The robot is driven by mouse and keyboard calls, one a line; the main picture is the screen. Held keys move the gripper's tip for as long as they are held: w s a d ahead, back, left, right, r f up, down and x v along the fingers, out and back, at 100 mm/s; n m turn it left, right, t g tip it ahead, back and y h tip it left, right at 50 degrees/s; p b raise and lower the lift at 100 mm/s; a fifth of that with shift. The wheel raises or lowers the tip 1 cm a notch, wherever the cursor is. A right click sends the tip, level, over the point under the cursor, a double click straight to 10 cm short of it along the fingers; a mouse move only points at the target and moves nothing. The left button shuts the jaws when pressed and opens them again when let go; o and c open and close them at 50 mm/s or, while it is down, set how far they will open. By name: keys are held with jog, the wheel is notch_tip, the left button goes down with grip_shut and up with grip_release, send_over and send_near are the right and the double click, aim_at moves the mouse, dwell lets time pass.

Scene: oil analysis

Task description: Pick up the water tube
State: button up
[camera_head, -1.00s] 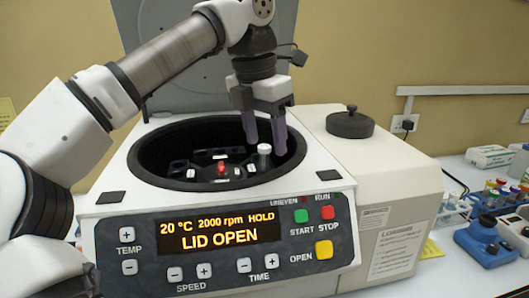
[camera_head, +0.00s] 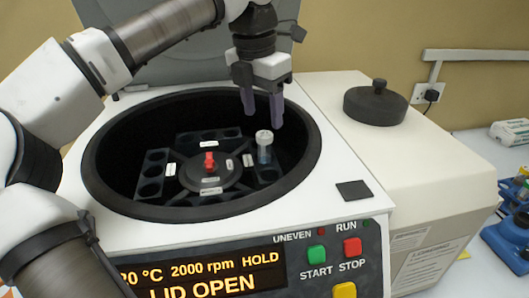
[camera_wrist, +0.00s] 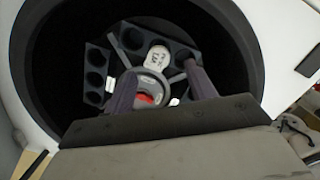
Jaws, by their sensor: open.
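A clear tube with a white cap (camera_head: 264,140) stands upright in a rotor bucket on the right side of the open centrifuge (camera_head: 345,160); I take it as the water tube. In the wrist view its white cap (camera_wrist: 157,57) shows from above, with dark print too small to read for sure. My gripper (camera_head: 262,118) is open and empty, its purple fingers pointing down at the bowl. The fingertips are close to the cap in the head view. In the wrist view the fingers (camera_wrist: 157,80) lie to either side below the cap, apart from it.
The rotor has a red knob (camera_head: 209,160) at its hub and several black buckets with empty holes (camera_head: 150,180). The dark bowl wall (camera_head: 105,165) surrounds it. The raised lid (camera_head: 150,65) stands behind. A round black lid (camera_head: 376,103) rests on the right housing.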

aim_at(264, 134)
jog(key=f, duration=0.3)
jog(key=shift+w+d+f, duration=0.15)
jog(key=shift+w, duration=0.05)
jog(key=shift+w+d+f+p, duration=0.15)
jog(key=shift+f+p, duration=0.6)
jog(key=shift+f, duration=0.6)
jog(key=shift+w+d+f+p, duration=0.1)
jog(key=shift+f+p, duration=0.65)
jog(key=shift+f, duration=0.55)
jog(key=c, duration=1.1)
jog(key=shift+o, duration=0.2)
jog(key=shift+a, duration=0.1)
notch_tip(264, 134, up, 20)
jog(key=b, duration=0.1)
jog(key=shift+b, duration=0.4)
